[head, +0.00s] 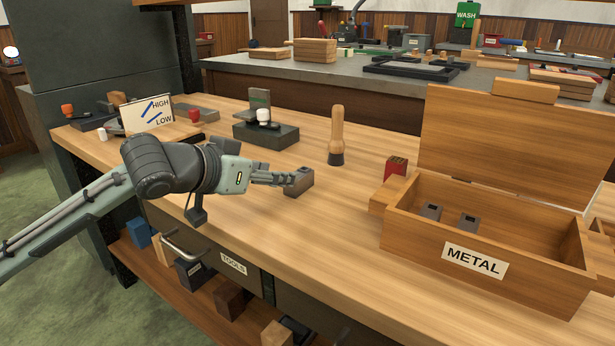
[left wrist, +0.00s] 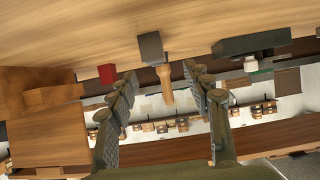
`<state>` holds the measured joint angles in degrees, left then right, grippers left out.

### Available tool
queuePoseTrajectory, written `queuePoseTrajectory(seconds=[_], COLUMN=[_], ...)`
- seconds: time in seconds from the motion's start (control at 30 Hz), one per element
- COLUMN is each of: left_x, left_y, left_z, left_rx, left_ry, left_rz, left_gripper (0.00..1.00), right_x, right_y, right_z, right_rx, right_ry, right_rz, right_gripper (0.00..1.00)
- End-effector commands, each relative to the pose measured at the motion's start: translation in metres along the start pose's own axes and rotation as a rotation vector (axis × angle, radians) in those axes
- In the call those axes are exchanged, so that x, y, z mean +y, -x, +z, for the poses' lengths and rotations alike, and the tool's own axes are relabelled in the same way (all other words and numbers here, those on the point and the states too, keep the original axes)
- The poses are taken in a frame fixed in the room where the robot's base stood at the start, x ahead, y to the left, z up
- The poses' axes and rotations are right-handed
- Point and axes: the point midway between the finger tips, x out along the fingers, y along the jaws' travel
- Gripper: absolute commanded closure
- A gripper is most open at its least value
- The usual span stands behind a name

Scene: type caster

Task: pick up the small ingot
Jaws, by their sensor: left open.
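A small grey block (head: 301,183), which looks like an ingot, sits on the wooden workbench near its front edge. My left gripper (head: 287,179) is at the block's left side in the head view, with its fingers level and pointing at it. In the left wrist view the fingers (left wrist: 159,73) are spread apart with nothing between them, and the block (left wrist: 151,46) lies beyond the tips. I cannot tell whether a finger touches it. Two other small grey blocks (head: 431,211) (head: 469,220) lie inside the open METAL box (head: 540,283). My right gripper is not in view.
A wooden-handled tool (head: 337,130) stands upright behind the block. A red box (head: 396,167) is beside the METAL box. A dark block (head: 266,136) with a white-topped piece and a HIGH/LOW sign (head: 149,114) stand farther back. The bench front between gripper and METAL box is clear.

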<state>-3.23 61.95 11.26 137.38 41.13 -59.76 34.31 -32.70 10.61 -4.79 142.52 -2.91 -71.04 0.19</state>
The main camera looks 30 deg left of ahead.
Motion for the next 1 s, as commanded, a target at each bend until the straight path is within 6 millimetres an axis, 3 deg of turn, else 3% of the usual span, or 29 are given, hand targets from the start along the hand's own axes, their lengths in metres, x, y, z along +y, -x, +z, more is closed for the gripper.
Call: queuePoseTrajectory(seconds=[0.27,0.6,0.9,1.0], left_x=[0.002,0.007,0.007,0.007], left_y=[-0.020,-0.062,-0.067,-0.066], left_z=[-0.001,0.000,0.001,0.001], left_rx=[0.001,0.002,0.000,0.000], left_ry=[0.001,0.001,-0.002,-0.002], left_rz=[0.000,0.001,0.000,0.000], left_gripper=[0.50,0.50,0.50,0.62], right_x=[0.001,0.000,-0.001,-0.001], right_y=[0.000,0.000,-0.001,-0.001], right_z=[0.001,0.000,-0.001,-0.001], right_rx=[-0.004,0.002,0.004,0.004], right_ry=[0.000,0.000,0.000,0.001], right_rz=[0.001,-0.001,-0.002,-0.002], right_gripper=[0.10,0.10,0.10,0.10])
